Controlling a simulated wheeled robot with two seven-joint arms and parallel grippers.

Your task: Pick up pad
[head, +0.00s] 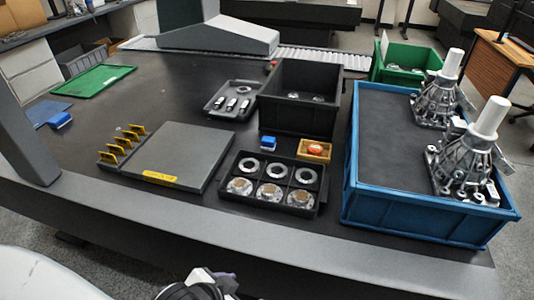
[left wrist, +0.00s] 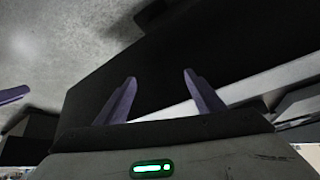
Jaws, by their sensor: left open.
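Two small blue blocks could be the pad; I cannot tell which is meant. One blue block (head: 60,119) lies at the left of the dark table, by a flat blue sheet (head: 46,110). The other blue block (head: 268,143) lies mid-table, behind the divided black tray. My left gripper (left wrist: 156,95) is open in the left wrist view, with two purple fingers apart and nothing between them. A dark surface, probably the table's underside or edge, fills the view beyond. A partly cut-off gripper part shows at the bottom edge of the head view, in front of the table.
A divided black tray (head: 274,205) with metal rings stands near the front edge. A grey plate (head: 172,155) with yellow-marked holders is left of it. A black bin (head: 300,110), a small orange-brown box (head: 314,151) and a large blue crate (head: 400,214) with castings stand right.

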